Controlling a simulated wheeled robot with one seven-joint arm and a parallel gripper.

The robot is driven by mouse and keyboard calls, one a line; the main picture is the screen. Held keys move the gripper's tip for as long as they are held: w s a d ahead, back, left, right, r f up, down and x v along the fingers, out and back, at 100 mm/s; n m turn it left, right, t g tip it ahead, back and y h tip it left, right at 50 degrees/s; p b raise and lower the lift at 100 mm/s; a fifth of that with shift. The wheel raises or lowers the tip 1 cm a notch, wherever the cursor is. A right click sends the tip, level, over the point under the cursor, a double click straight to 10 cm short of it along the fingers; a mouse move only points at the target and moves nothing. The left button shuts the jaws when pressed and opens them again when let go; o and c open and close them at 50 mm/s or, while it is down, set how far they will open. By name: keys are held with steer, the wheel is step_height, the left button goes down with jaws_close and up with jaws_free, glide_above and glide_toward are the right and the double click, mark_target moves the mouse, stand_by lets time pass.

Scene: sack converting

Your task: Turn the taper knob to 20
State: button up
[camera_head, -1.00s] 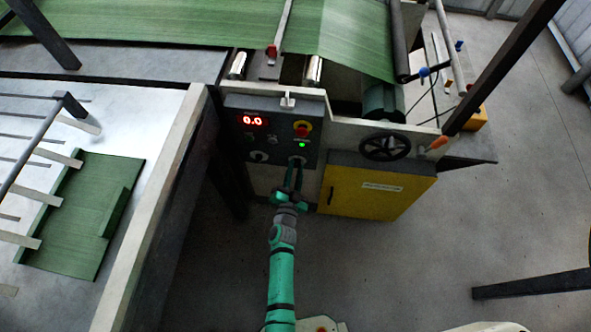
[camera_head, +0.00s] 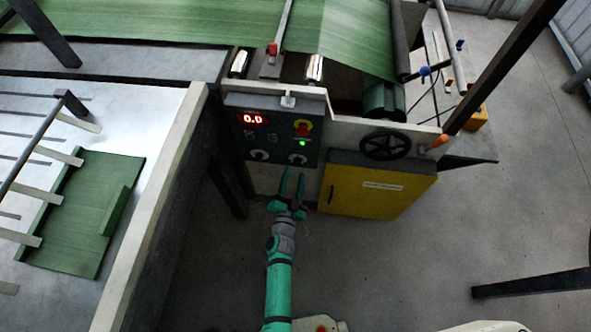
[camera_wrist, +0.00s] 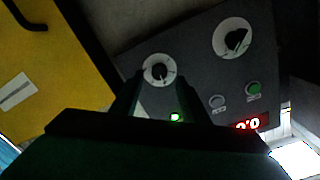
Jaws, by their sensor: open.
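The dark control panel (camera_head: 236,128) has two knobs with white dials along its lower part: a left knob (camera_head: 259,155) and a right knob (camera_head: 297,159). I cannot read which is the taper knob. In the wrist view the panel appears turned over; the right knob (camera_wrist: 159,70) shows just beyond the fingers, and the left knob (camera_wrist: 235,40) lies farther right. The red display (camera_head: 253,119) reads 0.0. My gripper (camera_head: 293,174) is open and empty, its fingers pointing at the panel just below the right knob, apart from it.
A yellow cabinet (camera_head: 375,192) stands close right of my gripper, below a black handwheel (camera_head: 386,146). A table edge (camera_head: 165,200) runs along the left.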

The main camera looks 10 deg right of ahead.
steer(key=v, duration=0.7)
steer(key=s+a+r+n+y, duration=0.1)
steer(key=s+a+r+n, duration=0.15)
steer(key=s, duration=0.65)
steer(key=s+a+r+n+y, duration=0.15)
steer(key=s+a+r, duration=0.25)
steer(key=s, duration=0.5)
steer(key=s+r+n+g+y, duration=0.1)
steer(key=s+r+n+y, duration=0.2)
steer(key=s+r+n, duration=0.3)
steer(key=s+d+r, duration=0.1)
steer(key=s+r, duration=0.4)
steer(key=r, duration=0.2)
steer(key=shift+n, duration=0.3)
